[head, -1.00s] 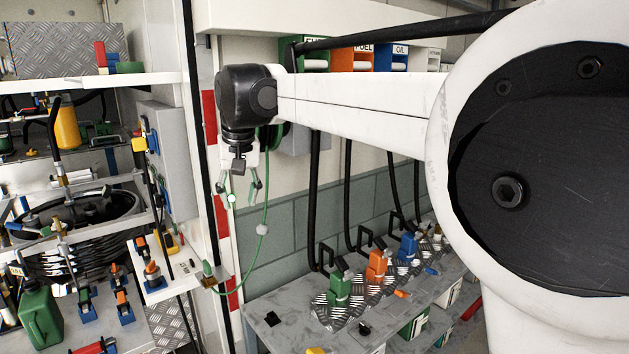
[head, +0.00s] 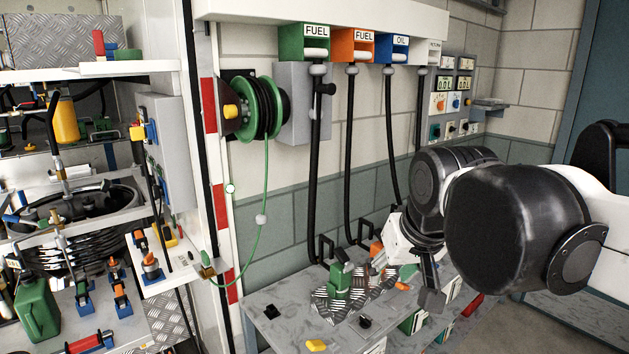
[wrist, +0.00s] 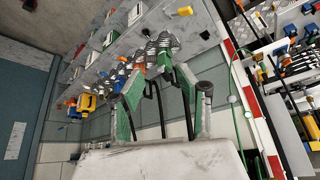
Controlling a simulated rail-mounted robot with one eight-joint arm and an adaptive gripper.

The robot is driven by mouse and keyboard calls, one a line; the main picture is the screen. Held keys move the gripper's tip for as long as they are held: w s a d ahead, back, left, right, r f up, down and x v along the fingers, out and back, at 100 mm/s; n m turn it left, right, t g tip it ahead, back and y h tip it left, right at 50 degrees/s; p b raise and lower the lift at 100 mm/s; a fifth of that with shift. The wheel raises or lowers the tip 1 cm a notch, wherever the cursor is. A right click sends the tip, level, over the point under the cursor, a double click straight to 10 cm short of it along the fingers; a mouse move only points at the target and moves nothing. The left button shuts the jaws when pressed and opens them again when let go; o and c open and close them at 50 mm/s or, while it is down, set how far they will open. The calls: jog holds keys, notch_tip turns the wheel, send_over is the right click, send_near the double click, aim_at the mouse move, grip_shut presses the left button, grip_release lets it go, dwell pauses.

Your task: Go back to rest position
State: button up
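My gripper (head: 404,278) hangs at the end of my folded arm in the right half of the head view. It is over the grey bench, to the right of the green nozzle (head: 340,284). In the wrist view my gripper (wrist: 155,85) shows two green-padded fingers spread apart. I see nothing held between them. My arm hides part of the orange nozzle (head: 376,252) and the bench's right side.
The grey bench (head: 275,318) carries nozzles and a yellow item (head: 316,345). Black hoses hang from the fuel and oil boxes (head: 345,45). A green hose reel (head: 262,108) is on the wall. Shelves (head: 95,75) with tools stand left; floor shows at lower right.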

jog(key=s+d+f+m+t+h+b, duration=0.1)
jog(key=s+d+f, duration=0.6)
jog(key=s+f, duration=0.3)
jog(key=shift+s+f, duration=0.4)
jog(key=shift+f, duration=0.15)
